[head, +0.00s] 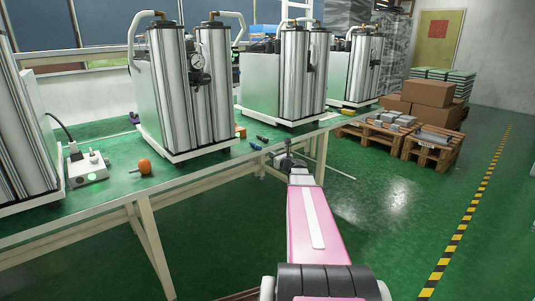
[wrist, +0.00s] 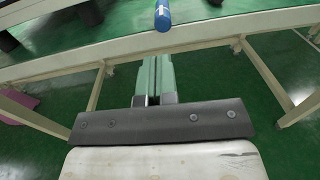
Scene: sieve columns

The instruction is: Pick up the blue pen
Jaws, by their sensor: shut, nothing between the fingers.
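A short blue cylindrical object, which looks like the blue pen (wrist: 162,15), lies on the green table at its front edge, at the top of the wrist view. In the head view, a small blue item (head: 256,147) near the table's front edge appears to be the same thing. My gripper (wrist: 154,58) has its two pale green fingers together with nothing between them. The fingertips are apart from the pen, on the near side of the table edge. In the head view my gripper (head: 288,153) is small and partly hidden by my arm.
Tall silver column units (head: 187,90) stand along the green-topped table (head: 120,190). Another small dark blue item (head: 262,138), an orange ball-like object (head: 145,167) and a white switch box (head: 88,167) lie on it. Pallets with cardboard boxes (head: 432,93) stand at right. The green floor at right is largely clear.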

